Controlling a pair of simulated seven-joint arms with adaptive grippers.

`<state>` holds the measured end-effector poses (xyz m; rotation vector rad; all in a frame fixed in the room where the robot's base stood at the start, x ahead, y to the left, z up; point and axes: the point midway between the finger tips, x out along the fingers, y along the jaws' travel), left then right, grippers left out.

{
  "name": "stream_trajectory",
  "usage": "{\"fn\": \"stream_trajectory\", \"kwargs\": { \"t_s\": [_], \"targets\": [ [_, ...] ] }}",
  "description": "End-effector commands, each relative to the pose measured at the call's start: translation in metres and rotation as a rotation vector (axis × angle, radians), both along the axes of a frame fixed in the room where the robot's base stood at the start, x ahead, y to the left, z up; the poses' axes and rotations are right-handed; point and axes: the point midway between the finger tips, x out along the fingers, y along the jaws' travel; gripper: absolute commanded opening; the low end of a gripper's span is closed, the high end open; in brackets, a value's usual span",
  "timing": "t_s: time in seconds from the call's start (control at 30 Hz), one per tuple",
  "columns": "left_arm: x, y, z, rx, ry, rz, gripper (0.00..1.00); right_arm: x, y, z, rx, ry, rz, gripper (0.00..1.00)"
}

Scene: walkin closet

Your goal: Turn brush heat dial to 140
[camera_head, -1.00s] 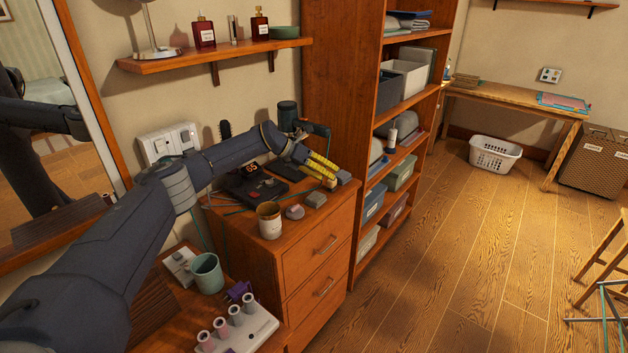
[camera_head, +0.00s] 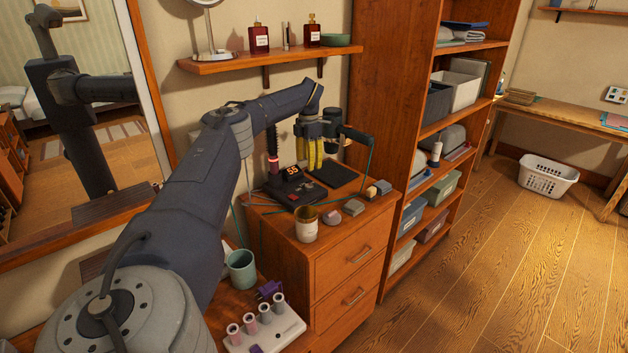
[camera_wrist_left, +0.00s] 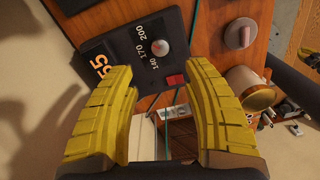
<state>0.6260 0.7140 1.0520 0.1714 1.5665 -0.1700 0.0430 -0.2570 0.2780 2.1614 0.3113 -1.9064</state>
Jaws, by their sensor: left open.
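The brush heat unit (camera_head: 297,188) is a black box with an orange display reading 55, on the wooden drawer cabinet. In the left wrist view, its round grey heat dial (camera_wrist_left: 157,48) sits beside the printed numbers 140, 170 and 200; its exact setting is hard to tell. A red button (camera_wrist_left: 175,80) is near the dial. My left gripper (camera_head: 315,165) is open and empty, yellow fingers pointing down above the cabinet top. In the wrist view, the dial lies beyond the gap between its fingertips (camera_wrist_left: 155,76).
A round brush (camera_head: 273,162) stands behind the unit. A dark flat pad (camera_head: 333,174) lies to its right. A wall shelf (camera_head: 270,60) hangs above; a tall bookcase (camera_head: 392,110) stands to the right.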

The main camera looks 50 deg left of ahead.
Motion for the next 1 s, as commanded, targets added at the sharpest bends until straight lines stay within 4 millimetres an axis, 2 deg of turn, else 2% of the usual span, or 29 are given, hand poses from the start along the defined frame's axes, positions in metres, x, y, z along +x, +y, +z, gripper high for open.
{"fn": "stream_trajectory", "kwargs": {
  "t_s": [0.3,0.5,0.7,1.0],
  "targets": [
    [0.000,-0.001,-0.054,-0.002,0.001,-0.002,0.50,0.001,0.001,0.000,0.002,-0.002,-0.001,0.00],
    [0.001,-0.001,-0.080,-0.001,-0.001,-0.002,0.50,0.001,0.001,0.000,0.001,-0.001,-0.001,0.00],
    [0.001,-0.001,-0.095,-0.001,-0.002,-0.002,0.50,-0.001,0.001,0.000,0.001,0.000,-0.001,0.00],
    [0.001,-0.001,-0.100,-0.002,-0.003,-0.001,0.50,-0.002,0.001,0.000,0.001,0.003,0.000,0.00]
  ]
}}
